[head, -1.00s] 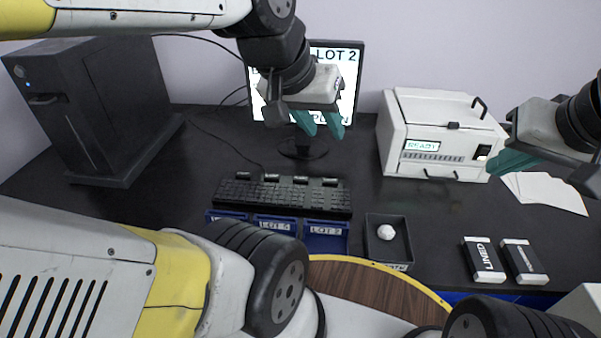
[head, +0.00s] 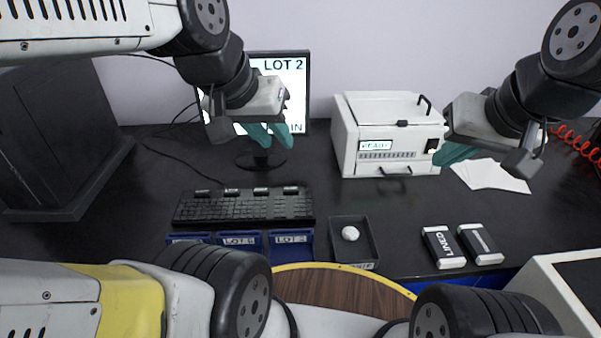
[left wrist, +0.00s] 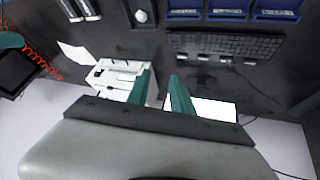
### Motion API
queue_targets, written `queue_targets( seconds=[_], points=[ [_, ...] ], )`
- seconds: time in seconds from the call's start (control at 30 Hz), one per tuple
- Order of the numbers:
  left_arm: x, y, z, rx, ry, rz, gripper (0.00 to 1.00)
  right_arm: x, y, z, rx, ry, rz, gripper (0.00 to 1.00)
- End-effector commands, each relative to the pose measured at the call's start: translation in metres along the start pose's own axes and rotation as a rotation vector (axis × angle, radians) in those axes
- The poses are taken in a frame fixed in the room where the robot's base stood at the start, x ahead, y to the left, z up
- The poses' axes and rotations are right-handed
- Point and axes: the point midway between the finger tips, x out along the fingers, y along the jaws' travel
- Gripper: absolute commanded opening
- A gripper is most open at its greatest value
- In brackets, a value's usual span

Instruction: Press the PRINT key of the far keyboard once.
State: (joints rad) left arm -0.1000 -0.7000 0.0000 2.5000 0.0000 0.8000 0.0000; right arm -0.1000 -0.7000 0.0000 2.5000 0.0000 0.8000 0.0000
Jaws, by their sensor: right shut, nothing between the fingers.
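The black keyboard (head: 243,209) lies on the dark table in front of the monitor. Several raised, labelled keys (head: 261,190) line its far edge; their labels are too small to read, so I cannot tell which is PRINT. The keyboard also shows upside down in the left wrist view (left wrist: 225,45). My left gripper (head: 273,145) is open and empty, held up in front of the monitor, beyond and above the keyboard; its two teal fingers stand apart in the left wrist view (left wrist: 163,75). My right gripper (head: 440,160) is shut and empty, in front of the white machine's right side.
The monitor (head: 293,85) shows "LOT 2", partly covered by my left gripper. A white machine (head: 390,140) reads READY. Blue lot bins (head: 292,240) and a black tray (head: 368,245) with a white lump stand nearer. Two small boxes (head: 443,247) lie right. A black tower (head: 60,140) stands left.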

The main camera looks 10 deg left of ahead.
Motion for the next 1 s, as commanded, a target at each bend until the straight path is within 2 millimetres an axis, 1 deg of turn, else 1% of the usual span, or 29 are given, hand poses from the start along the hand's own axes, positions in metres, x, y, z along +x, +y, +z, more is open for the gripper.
queue_targets(
  seconds=[0.03,0.1,0.13,1.0],
  points=[
    [0.0000,0.0000,0.0000,0.000,0.000,0.000,0.15,0.0000,0.0000,0.0000,0.000,0.000,0.000,0.00],
    [0.0000,0.0000,0.0000,0.000,0.000,0.000,0.01,0.0000,0.0000,0.0000,0.000,0.000,0.000,0.00],
    [0.0000,0.0000,0.0000,0.000,0.000,0.000,0.00,0.0000,0.0000,0.0000,0.000,0.000,0.000,0.00],
    [0.0000,0.0000,0.0000,0.000,0.000,0.000,0.00,0.0000,0.0000,0.0000,0.000,0.000,0.000,0.00]
  ],
)
